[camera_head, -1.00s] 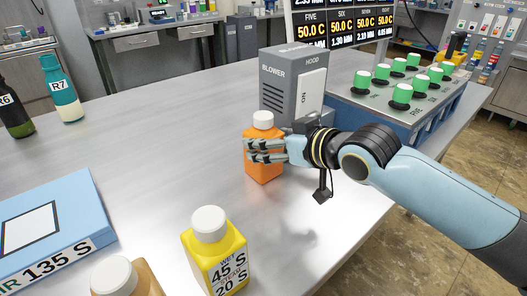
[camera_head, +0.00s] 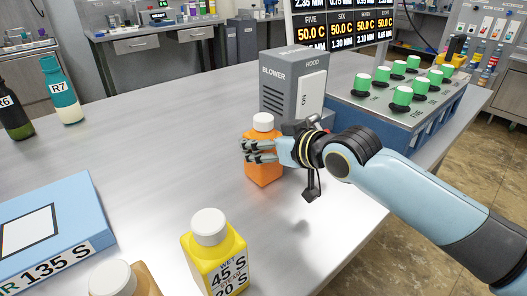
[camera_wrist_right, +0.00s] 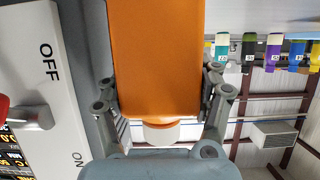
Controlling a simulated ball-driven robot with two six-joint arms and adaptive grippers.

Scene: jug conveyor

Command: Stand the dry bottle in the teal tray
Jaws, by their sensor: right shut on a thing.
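My right gripper (camera_head: 260,152) is shut on the orange bottle (camera_head: 264,174), its fingers around the bottle's upper body below the white cap. The bottle is upright and appears to stand on the grey table in front of the blower. In the right wrist view the orange bottle (camera_wrist_right: 155,60) fills the space between the fingers, with its cap towards the bottom of the picture. No label shows on its visible sides, so I cannot tell whether it is the dry bottle. No teal tray is in view. My left gripper is not in view.
The grey blower (camera_head: 290,85) stands close behind the bottle, beside a box with green knobs (camera_head: 402,95). A blue block (camera_head: 75,210) lies left. The table's middle is clear.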

